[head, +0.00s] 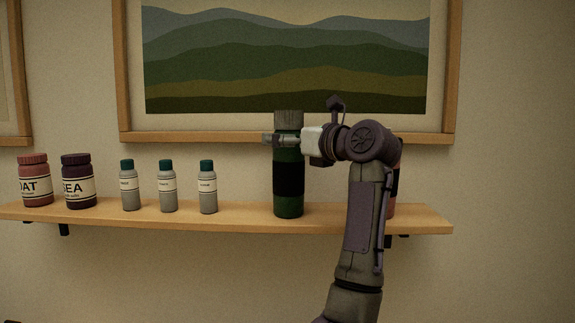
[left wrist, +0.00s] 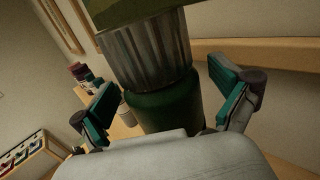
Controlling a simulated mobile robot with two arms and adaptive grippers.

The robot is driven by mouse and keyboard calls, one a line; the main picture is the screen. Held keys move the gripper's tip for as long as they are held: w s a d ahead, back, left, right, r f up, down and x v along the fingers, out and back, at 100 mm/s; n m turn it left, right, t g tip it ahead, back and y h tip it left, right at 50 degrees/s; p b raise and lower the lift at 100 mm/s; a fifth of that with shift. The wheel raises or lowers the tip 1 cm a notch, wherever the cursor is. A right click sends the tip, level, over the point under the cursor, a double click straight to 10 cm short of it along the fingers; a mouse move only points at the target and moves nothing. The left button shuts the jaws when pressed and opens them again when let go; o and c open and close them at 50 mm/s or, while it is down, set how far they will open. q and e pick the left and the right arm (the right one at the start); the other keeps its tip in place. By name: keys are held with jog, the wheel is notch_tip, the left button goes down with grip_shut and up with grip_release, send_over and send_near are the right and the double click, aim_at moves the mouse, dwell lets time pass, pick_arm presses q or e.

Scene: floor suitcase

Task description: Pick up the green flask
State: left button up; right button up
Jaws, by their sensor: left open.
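The green flask (head: 288,200) stands upright on the wall shelf, with a grey-green ribbed cap and a black band round its body. My left gripper (head: 281,140) is at its upper part, just below the cap, reaching in from the right. In the left wrist view, the green flask (left wrist: 165,108) is between the two open fingers of my left gripper (left wrist: 167,108), with its ribbed cap above. Gaps show beside it, so the fingers are not closed on it. My right gripper is not in view.
The shelf (head: 245,216) also holds three small grey bottles (head: 168,190) with teal caps and two jars (head: 78,182) at the left. A reddish object (head: 396,180) stands right of the flask, mostly hidden by my arm. A framed picture (head: 285,60) hangs just above.

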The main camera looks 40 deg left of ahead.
pick_arm(q)
jog(key=shift+d, duration=0.25)
jog(key=shift+c, duration=2.1)
jog(key=shift+r, duration=0.1)
grip_shut()
